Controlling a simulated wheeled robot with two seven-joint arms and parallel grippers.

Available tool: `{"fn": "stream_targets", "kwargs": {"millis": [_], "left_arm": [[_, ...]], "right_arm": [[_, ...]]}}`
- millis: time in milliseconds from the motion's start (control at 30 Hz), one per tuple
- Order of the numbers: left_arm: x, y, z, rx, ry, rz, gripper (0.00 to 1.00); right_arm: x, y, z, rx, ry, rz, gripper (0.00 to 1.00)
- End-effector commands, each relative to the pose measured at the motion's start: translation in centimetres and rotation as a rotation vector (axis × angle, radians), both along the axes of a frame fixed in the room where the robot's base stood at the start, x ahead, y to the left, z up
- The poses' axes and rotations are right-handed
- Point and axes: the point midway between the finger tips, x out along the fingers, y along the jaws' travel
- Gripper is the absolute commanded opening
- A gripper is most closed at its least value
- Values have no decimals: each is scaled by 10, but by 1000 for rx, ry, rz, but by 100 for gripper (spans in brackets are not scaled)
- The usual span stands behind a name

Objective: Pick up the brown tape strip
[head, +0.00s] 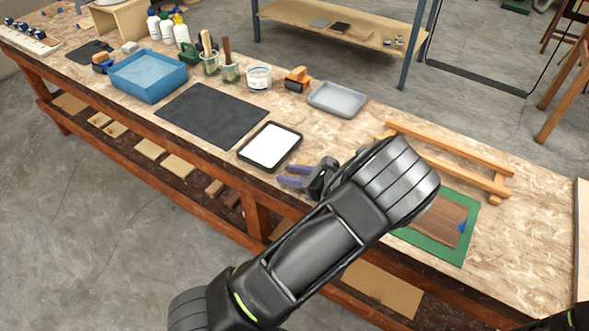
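I cannot make out a separate brown tape strip. A flat brown piece (444,220) with a small blue patch (463,227) at its right edge lies on a green mat (457,255) at the right part of the bench. My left arm covers the left part of the mat.
The wooden bench (520,235) carries a black-rimmed tray (270,146), black mat (212,114), grey tray (338,99), blue bin (147,75), brush jars, white tub (259,77) and orange tool (297,79). A wooden frame (455,160) stands behind the green mat. The bench's right end is mostly clear.

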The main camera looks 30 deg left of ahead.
Motion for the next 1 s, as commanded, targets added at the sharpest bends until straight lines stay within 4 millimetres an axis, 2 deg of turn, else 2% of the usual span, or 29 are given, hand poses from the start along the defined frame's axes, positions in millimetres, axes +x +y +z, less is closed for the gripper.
{"fn": "stream_targets", "kwargs": {"millis": [533,867,1000], "left_arm": [[0,-1,0,0,0,-1,29],[0,-1,0,0,0,-1,2],[0,-1,0,0,0,-1,0]], "right_arm": [[0,0,0,0,0,0,0],[0,0,0,0,0,0,0],[0,0,0,0,0,0,0]]}}
